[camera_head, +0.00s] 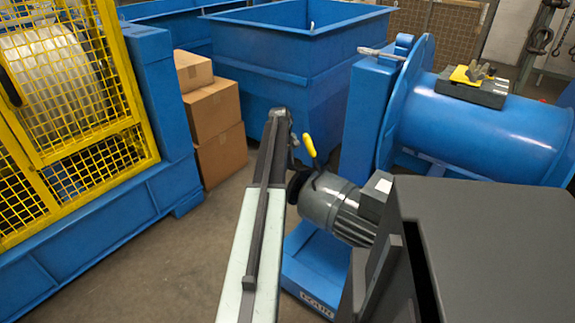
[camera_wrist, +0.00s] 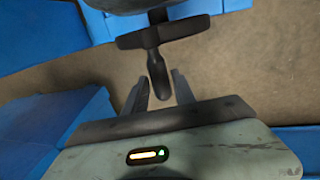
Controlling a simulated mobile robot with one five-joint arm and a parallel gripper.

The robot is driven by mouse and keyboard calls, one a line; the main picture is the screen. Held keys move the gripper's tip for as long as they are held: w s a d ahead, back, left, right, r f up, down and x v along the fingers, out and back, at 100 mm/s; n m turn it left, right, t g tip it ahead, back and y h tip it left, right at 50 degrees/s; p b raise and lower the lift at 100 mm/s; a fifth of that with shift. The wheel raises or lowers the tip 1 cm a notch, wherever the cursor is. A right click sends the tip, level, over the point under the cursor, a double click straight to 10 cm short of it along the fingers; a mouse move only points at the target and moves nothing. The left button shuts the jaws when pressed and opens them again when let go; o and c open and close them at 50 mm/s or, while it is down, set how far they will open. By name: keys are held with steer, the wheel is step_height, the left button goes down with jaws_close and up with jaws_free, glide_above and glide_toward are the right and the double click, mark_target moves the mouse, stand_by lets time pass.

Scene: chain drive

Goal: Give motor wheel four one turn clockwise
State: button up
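A grey ribbed motor (camera_head: 340,208) stands on a blue base (camera_head: 312,268) whose label seems to read FOUR. Its black wheel (camera_head: 296,186) is at the motor's left end, partly behind my arm. A yellow-handled lever (camera_head: 309,148) rises from the motor beside the wheel. In the wrist view the dark wheel (camera_wrist: 190,29) is seen nearly edge-on, with its dark handle (camera_wrist: 157,72) pointing towards me. My gripper (camera_wrist: 160,82) is open, one finger on each side of the handle, with gaps visible. My fingers are hidden in the head view.
A yellow mesh guard (camera_head: 75,110) on a blue frame stands left. Stacked cardboard boxes (camera_head: 215,110) and a blue bin (camera_head: 285,60) stand behind. A large blue drum (camera_head: 490,130) is at the right. Floor is clear left of my arm.

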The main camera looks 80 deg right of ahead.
jaws_close()
stand_by(1.2)
